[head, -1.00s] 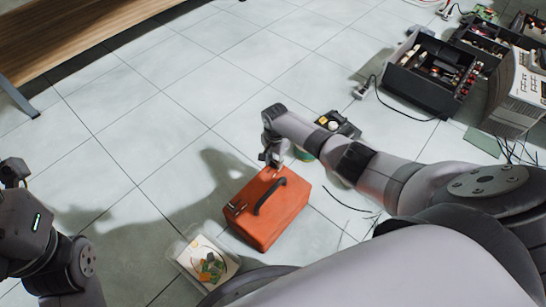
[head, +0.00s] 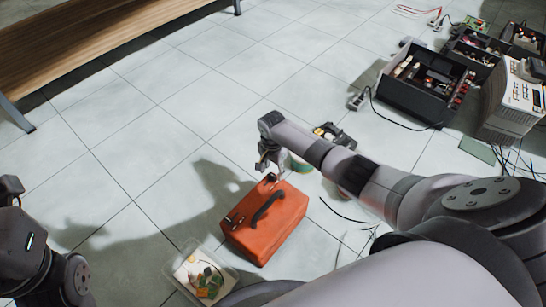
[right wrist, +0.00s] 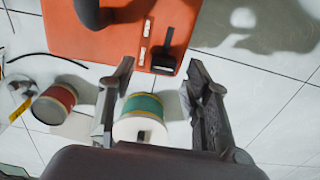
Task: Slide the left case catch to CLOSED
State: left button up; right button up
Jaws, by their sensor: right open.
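The orange-red case (head: 262,228) with a black handle (head: 268,205) stands on the floor, and part of it shows in the right wrist view (right wrist: 65,35). A dark catch (right wrist: 168,56) with pale label strips (right wrist: 146,40) beside it is on the lid near the edge. A second catch (head: 232,221) is at the lid's nearer left corner in the head view. My right gripper (right wrist: 160,72) is open and empty at the edge by the first catch, its fingers apart and not visibly touching it. My left arm shows at the left; its gripper is not clearly in view.
A green-banded spool (right wrist: 143,108) lies beneath my right gripper, with a red-brown one (right wrist: 55,102) nearby. A clear bin of parts (head: 190,258) stands close to the case. Black toolboxes (head: 400,98) and a pale instrument (head: 515,100) are at right. Floor left of the case is clear.

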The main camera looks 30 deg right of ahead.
aim_at(273, 176)
notch_tip(273, 176, up, 10)
jog(key=shift+f, duration=0.25)
jog(key=shift+d, duration=0.1)
